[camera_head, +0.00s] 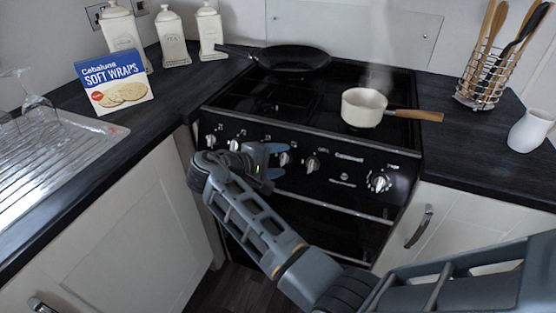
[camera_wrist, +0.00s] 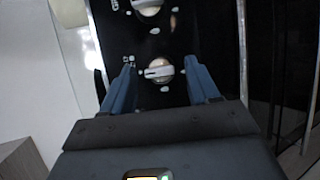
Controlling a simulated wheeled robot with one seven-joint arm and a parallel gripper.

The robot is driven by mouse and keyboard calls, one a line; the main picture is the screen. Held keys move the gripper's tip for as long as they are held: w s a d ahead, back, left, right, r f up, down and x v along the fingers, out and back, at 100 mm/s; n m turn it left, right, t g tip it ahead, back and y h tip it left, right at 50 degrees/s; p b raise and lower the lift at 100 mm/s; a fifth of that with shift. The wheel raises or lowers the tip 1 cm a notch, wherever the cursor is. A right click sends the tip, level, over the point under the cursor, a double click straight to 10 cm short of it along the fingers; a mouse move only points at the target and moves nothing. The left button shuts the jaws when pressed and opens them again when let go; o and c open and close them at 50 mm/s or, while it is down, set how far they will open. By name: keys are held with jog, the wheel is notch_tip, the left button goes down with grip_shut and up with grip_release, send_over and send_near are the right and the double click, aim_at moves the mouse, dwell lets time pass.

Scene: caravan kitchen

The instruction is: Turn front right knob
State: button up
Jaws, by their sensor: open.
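The black stove (camera_head: 345,156) has a row of silver control knobs along its front panel. One knob (camera_head: 312,163) is just right of my gripper, and a larger one (camera_head: 378,182) is at the far right. My gripper (camera_head: 284,160) is open with blue fingers, in front of the panel's middle. In the wrist view, a round knob with a silver bar (camera_wrist: 159,70) lies between the two open fingers (camera_wrist: 159,62). A second knob (camera_wrist: 148,6) is at the top edge. Contact with the knob cannot be told. My arm covers part of the stove front.
A steaming cream saucepan (camera_head: 363,108) with a wooden handle stands on the right hob; a black pan (camera_head: 292,58) is at the back. A soft wraps box (camera_head: 113,82), canisters (camera_head: 171,35), utensil rack (camera_head: 483,78) and white jug (camera_head: 531,131) stand on the worktops.

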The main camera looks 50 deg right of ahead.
jog(key=v, duration=0.7)
jog(key=shift+a+b, duration=0.25)
jog(key=shift+b, duration=0.05)
jog(key=s+a+f+n+t+y, duration=0.1)
jog(key=s+f+n+t+y, duration=0.1)
jog(key=s+f+t, duration=0.35)
jog(key=s+a+f+n+t+y, duration=0.1)
jog(key=s+f+n+t+y, duration=0.15)
jog(key=s+f, duration=0.6)
jog(key=s+a+f+t+y, duration=0.1)
jog(key=s+a+f+y, duration=0.2)
jog(key=s+a+f, duration=0.15)
jog(key=s+a+r+m+t+y, duration=0.1)
jog(key=s+a+r+t+y, duration=0.1)
jog(key=s+a+r, duration=0.3)
jog(key=s+a+r+t+y, duration=0.1)
jog(key=s+r+t+y, duration=0.15)
jog(key=s, duration=0.55)
jog(key=s+a+r+m+t, duration=0.1)
jog(key=s+r+m, duration=0.1)
jog(key=r, duration=0.6)
jog(key=s+a+r+m+t+y, duration=0.1)
jog(key=s+r+m+t, duration=0.1)
jog(key=s+r, duration=0.3)
notch_tip(320, 180, up, 3)
jog(key=shift+f, duration=0.1)
